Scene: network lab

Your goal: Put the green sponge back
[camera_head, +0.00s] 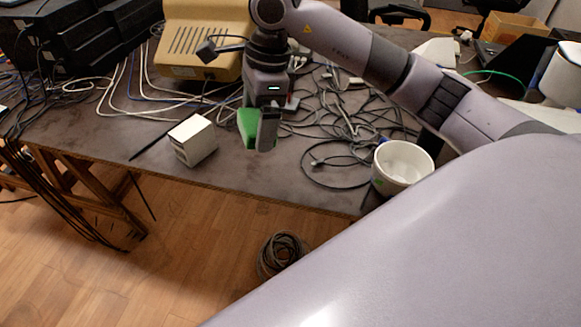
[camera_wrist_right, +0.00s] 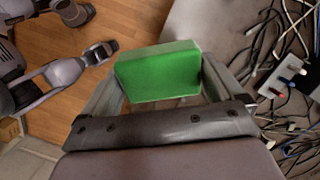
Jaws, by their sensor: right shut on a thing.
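The green sponge (camera_head: 246,124) is in my right gripper (camera_head: 262,138), a little above the table near its front edge. In the right wrist view the sponge (camera_wrist_right: 158,72) is a green block between the two fingers (camera_wrist_right: 162,92), which are shut on it from both sides. The gripper points down in the head view, and one finger covers part of the sponge. A round white container (camera_head: 403,163) stands to the right, near the table's front edge; it looks open at the top. My left gripper is not seen in the head view.
A small cream box (camera_head: 194,141) stands left of the right gripper. Tangled dark cables (camera_head: 335,125) lie between the gripper and the white container. A beige device (camera_head: 203,38) stands behind. The front strip of the table (camera_head: 255,175) is bare. A cable coil (camera_head: 281,254) lies on the floor.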

